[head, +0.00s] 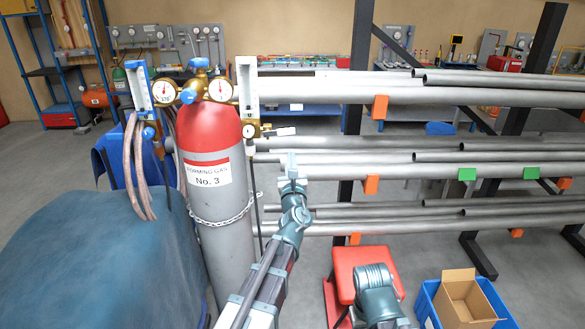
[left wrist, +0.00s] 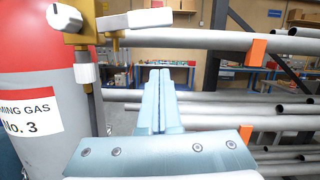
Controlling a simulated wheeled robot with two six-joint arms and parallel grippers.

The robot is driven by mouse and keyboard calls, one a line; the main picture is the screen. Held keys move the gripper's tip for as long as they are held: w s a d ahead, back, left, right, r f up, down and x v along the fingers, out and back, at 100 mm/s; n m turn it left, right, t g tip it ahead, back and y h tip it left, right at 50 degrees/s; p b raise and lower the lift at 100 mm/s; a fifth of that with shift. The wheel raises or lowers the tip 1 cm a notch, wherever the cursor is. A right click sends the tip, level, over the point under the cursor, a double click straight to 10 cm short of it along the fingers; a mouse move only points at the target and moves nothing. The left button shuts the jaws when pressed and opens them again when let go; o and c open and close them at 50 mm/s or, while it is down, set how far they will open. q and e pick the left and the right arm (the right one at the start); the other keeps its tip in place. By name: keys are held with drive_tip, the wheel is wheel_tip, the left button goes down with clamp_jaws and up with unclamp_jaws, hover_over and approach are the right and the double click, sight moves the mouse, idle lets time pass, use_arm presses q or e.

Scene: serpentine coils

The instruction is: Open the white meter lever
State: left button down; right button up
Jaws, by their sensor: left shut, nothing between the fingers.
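The white meter (head: 246,85) stands upright on the right of the regulator on the red-topped gas cylinder (head: 212,185). Its white lever (head: 281,131) sticks out to the right below it, beside a small gauge (head: 251,130). In the left wrist view the lever (left wrist: 135,20) lies nearly level across the upper left, next to a white knob (left wrist: 64,18) on brass fittings. My left gripper (head: 292,160) is shut and empty, just below the lever and apart from it. Its closed fingers (left wrist: 162,90) also show in the left wrist view. My right gripper is not in view.
A blue meter (head: 141,88) with copper hoses (head: 133,170) is left of the cylinder. A chain (head: 222,216) circles the cylinder. A rack of grey pipes (head: 450,95) fills the right side. A blue crate with a cardboard box (head: 467,299) stands on the floor at lower right.

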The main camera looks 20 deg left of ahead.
sight(279, 131)
use_arm(q)
drive_tip(key=shift+w+a+r+p, duration=0.15)
drive_tip(key=shift+r+p, duration=0.5)
drive_tip(key=shift+r, duration=0.05)
drive_tip(key=shift+w+a+r+p, duration=0.1)
drive_tip(key=shift+w+r+p, duration=0.1)
drive_tip(key=shift+r+p, duration=0.5)
drive_tip(key=shift+w+a+r+p, duration=0.15)
drive_tip(key=shift+r+p, duration=0.45)
drive_tip(key=shift+r, duration=0.1)
drive_tip(key=shift+r, duration=0.15)
drive_tip(key=shift+r+n, duration=0.15)
drive_tip(key=shift+n, duration=0.35)
